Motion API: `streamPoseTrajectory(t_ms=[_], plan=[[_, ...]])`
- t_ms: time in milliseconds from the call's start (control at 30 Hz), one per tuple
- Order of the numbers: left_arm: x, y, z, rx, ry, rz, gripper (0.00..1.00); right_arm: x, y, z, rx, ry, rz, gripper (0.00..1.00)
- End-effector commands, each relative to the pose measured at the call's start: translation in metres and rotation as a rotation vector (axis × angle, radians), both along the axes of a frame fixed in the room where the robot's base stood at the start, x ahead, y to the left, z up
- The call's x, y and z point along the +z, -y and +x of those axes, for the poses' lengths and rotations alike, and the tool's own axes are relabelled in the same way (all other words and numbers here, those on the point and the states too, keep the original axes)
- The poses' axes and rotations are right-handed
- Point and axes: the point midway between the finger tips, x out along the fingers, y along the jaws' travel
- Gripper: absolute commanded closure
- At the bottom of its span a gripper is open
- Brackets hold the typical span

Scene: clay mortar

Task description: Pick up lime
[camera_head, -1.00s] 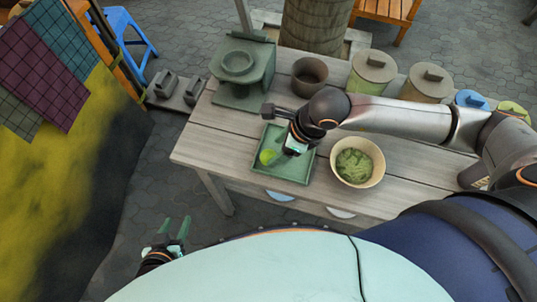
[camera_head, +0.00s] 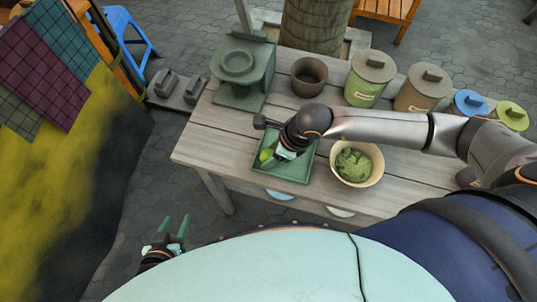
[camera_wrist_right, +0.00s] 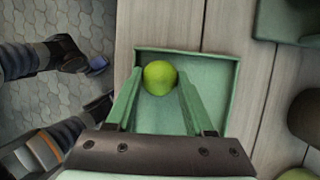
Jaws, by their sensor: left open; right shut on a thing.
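The lime (camera_head: 266,155) is a small, bright yellow-green ball over the left part of the green square tray (camera_head: 293,173). My right gripper (camera_head: 270,160) reaches down over the tray and is shut on the lime. In the right wrist view the lime (camera_wrist_right: 160,77) sits between the tips of the two green fingers, with the tray (camera_wrist_right: 215,70) beneath. I cannot tell whether the lime still touches the tray. My left gripper (camera_head: 177,231) is open and empty, low at the left beside the table.
A bowl of green leaves (camera_head: 356,163) stands right of the tray. Behind are a green stand (camera_head: 243,80), a dark pot (camera_head: 309,76) and several lidded jars (camera_head: 369,75). The wooden table (camera_head: 215,150) is clear left of the tray.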

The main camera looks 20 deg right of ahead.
Motion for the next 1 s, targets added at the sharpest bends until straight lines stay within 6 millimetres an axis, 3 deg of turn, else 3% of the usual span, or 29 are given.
streamPoseTrajectory(t_ms=[33,233,633,833,1000], plan=[[0.000,0.000,0.000,0.000,0.000,0.000,0.50,0.000,0.000,0.000,0.000,0.000,0.000,0.77],[0.000,0.000,0.000,0.000,0.001,0.000,0.50,0.000,0.000,0.000,0.000,0.001,0.001,0.99],[0.001,0.000,0.001,0.000,0.001,0.000,0.50,0.007,0.000,0.001,-0.001,0.003,0.001,1.00],[0.001,0.000,0.001,0.000,0.001,0.000,0.50,0.034,0.000,0.001,0.002,0.005,0.001,1.00],[-0.006,0.000,0.001,0.000,0.002,0.000,0.50,0.066,0.029,0.016,-0.005,0.009,-0.002,1.00]])
